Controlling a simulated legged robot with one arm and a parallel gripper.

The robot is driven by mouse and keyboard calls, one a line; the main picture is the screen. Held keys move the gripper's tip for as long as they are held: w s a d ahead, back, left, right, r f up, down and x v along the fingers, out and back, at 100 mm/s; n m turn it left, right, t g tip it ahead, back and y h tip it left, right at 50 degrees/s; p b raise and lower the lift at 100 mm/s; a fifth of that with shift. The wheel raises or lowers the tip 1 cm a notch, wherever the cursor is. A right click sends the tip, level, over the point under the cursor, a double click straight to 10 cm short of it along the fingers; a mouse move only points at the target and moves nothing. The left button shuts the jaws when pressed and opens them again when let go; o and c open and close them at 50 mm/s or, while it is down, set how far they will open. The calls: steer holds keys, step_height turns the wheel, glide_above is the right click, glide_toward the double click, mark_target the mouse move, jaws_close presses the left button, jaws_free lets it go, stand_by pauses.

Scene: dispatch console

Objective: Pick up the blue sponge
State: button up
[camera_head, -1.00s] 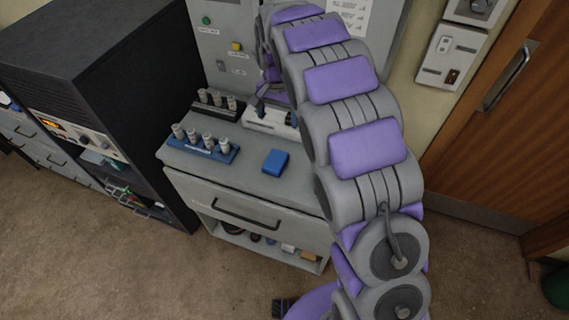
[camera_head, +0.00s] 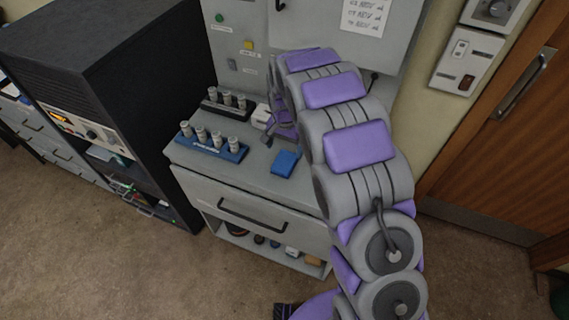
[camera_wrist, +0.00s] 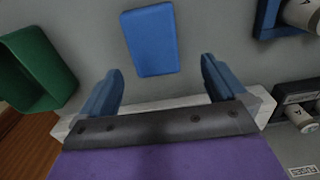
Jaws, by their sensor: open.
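The blue sponge (camera_head: 285,163) lies flat on the grey counter of the console (camera_head: 256,181). In the wrist view the sponge (camera_wrist: 150,40) sits ahead of my gripper (camera_wrist: 158,85), centred a little left of midway between the two blue fingers. My gripper is open and empty, with a gap between its fingertips and the sponge in the picture. In the head view my gripper (camera_head: 276,139) is above the counter just behind and left of the sponge, partly hidden by my own arm.
A blue rack (camera_head: 213,149) with several cylinders stands left of the sponge, and a dark rack (camera_head: 224,108) is behind it. A green container (camera_wrist: 40,68) shows at the left in the wrist view. A black cabinet (camera_head: 130,50) stands left; a wooden door (camera_head: 500,150) is right.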

mark_target(285, 161)
steer(key=f, duration=0.1)
steer(key=s+f, duration=0.1)
steer(key=f, duration=0.1)
steer(key=f+b, duration=0.1)
steer(key=shift+s+f, duration=0.25)
steer(key=shift+s, duration=0.1)
steer(key=shift+d+f, duration=0.1)
steer(key=shift+d, duration=0.1)
steer(key=shift+a, duration=0.4)
steer(key=c, duration=0.6)
steer(key=shift+d, duration=0.25)
steer(key=c, duration=0.5)
steer(key=shift+w+r, duration=0.1)
steer(key=shift+r, duration=0.1)
